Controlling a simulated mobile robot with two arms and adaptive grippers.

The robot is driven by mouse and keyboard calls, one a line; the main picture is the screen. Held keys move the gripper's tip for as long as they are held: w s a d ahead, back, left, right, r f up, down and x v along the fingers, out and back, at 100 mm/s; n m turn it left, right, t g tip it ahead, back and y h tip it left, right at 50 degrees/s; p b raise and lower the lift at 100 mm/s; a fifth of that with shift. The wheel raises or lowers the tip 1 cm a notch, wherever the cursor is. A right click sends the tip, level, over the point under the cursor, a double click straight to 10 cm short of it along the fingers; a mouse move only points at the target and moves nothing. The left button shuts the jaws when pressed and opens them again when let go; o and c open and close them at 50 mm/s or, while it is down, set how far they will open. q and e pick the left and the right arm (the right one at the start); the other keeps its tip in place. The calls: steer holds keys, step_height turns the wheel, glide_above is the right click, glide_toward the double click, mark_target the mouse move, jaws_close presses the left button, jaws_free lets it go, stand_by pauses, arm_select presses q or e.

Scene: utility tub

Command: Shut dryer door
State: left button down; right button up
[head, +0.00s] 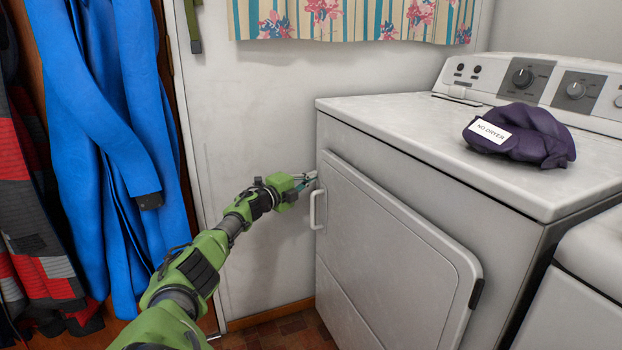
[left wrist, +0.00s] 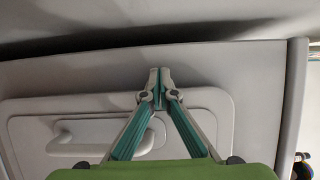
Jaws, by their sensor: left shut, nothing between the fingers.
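The white dryer (head: 450,150) stands at the right. Its door (head: 385,250) is a pale panel on the front face, lying flat or nearly flat against it; I cannot tell if a thin gap is left. The white door handle (head: 317,209) is on the door's left side. My left gripper (head: 310,180) is shut and empty, just above the handle at the door's upper left edge. In the left wrist view the shut fingertips (left wrist: 160,78) overlap the top edge of the door (left wrist: 212,105), with the handle (left wrist: 108,142) to their left. Contact is unclear. My right gripper is out of view.
A purple cloth (head: 535,140) with a "NO DRYER" label lies on the dryer top. Another white appliance (head: 580,280) stands close at the right. Blue garments (head: 90,110) hang at the left. A bare white wall (head: 250,120) is behind my left arm.

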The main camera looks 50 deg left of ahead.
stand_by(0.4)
arm_select(q)
steer(key=s+d, duration=0.2)
steer(key=s, duration=0.9)
steer(key=shift+s, duration=0.4)
steer(key=shift+d, duration=0.1)
stand_by(0.4)
